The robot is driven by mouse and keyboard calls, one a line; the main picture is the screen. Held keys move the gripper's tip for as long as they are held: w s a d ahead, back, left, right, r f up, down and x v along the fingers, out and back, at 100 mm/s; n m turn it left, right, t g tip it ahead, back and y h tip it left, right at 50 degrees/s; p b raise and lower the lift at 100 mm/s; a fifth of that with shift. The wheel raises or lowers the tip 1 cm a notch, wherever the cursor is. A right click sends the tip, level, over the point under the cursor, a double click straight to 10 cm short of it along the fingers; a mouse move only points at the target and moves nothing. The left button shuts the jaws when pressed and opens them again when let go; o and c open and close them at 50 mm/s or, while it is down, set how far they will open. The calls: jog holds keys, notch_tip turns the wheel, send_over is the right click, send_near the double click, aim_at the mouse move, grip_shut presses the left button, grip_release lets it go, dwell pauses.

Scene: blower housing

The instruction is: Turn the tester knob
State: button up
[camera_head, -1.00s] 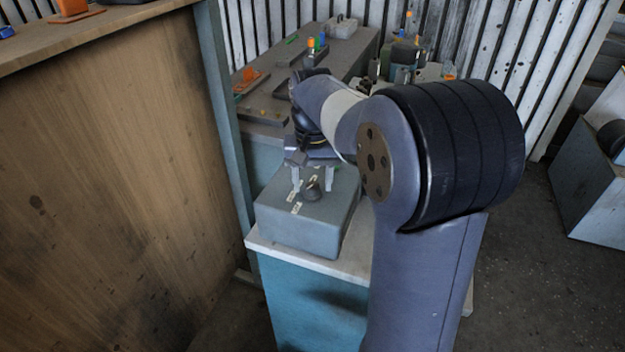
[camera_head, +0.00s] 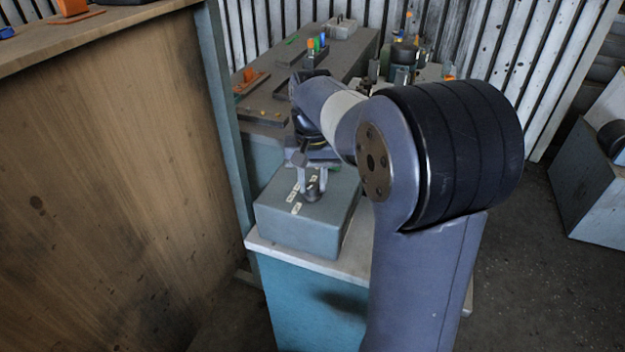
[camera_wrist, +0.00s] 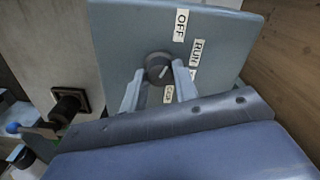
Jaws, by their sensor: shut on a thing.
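The tester is a grey-blue box (camera_head: 290,228) on a pale-topped teal stand, and it shows close up in the wrist view (camera_wrist: 120,35). Its dark round knob (camera_wrist: 158,68) has a light pointer line and sits between my fingers. In the head view the knob (camera_head: 312,190) is partly hidden by my gripper (camera_head: 312,186). My gripper (camera_wrist: 158,84) is shut on the knob from both sides. White labels around the knob read OFF (camera_wrist: 181,25) and RUN (camera_wrist: 196,53); a third label below the knob is partly covered and hard to read.
A grey bench (camera_head: 335,62) with fixtures and coloured parts stands behind the stand. A wooden-sided counter (camera_head: 100,140) rises at the left. Open floor (camera_head: 525,270) lies at the right, before a grey box.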

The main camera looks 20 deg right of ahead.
jog(key=shift+r+m, duration=0.1)
jog(key=shift+m, duration=0.2)
jog(key=m+p, duration=0.2)
jog(key=m, duration=0.1)
jog(key=shift+m, duration=0.3)
jog(key=m+p, duration=0.2)
jog(key=m, duration=0.2)
jog(key=shift+m, duration=0.3)
jog(key=m+p, duration=0.1)
jog(key=m, duration=0.3)
jog(key=shift+m+p, duration=0.45)
jog(key=shift+m, duration=1.95)
jog(key=o, duration=1)
